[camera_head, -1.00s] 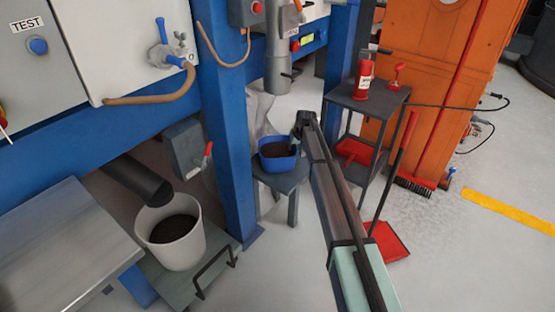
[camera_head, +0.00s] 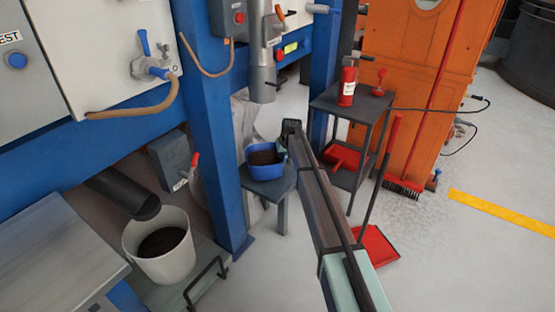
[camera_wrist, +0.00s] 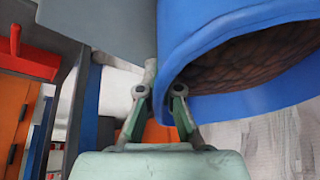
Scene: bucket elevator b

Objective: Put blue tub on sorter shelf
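The blue tub (camera_head: 266,170), with dark contents, is at the small grey stand (camera_head: 278,192) beside the blue post in the head view. I cannot tell whether its base touches the stand. My gripper (camera_head: 284,145) is at the tub's back right rim. In the wrist view the tub's wall (camera_wrist: 172,35) fills the upper right, and the fingers of my gripper (camera_wrist: 158,92) are drawn close together at the rim, seemingly pinching it. I cannot identify the sorter shelf with certainty.
A blue post (camera_head: 212,140) stands left of the tub. A white bucket (camera_head: 160,250) is at lower left. A red dustpan (camera_head: 375,246) lies on the floor, right of my arm.

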